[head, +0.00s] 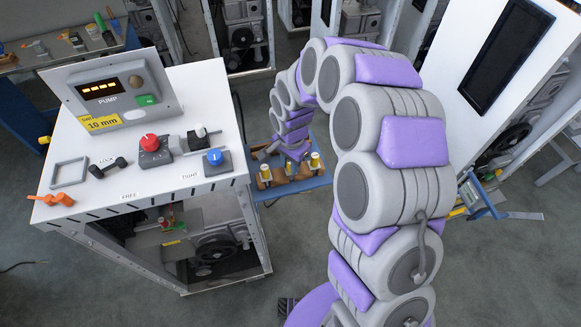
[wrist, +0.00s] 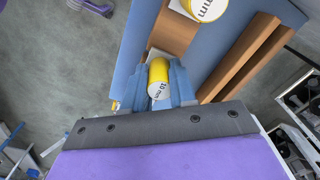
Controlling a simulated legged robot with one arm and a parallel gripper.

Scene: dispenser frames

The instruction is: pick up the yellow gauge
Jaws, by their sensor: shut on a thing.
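A yellow gauge (wrist: 158,72) with a white face marked 10 mm sits between the blue fingers of my gripper (wrist: 161,84) in the wrist view. The fingers are shut on its sides. A second yellow gauge (wrist: 203,7) with a white end marked mm stands farther up on the wooden rack (wrist: 165,28), partly cut off. In the head view, yellow gauges show at the left (head: 265,174) and right (head: 315,160) of the rack. My gripper is low over the rack there, its fingers mostly hidden by my arm.
The wooden rack lies on a blue shelf (head: 290,190) beside a white console (head: 80,160). The console has a PUMP display (head: 101,88), a yellow 10 mm label (head: 100,124), a red knob (head: 149,142) and a blue knob (head: 214,157). Grey floor lies around the shelf.

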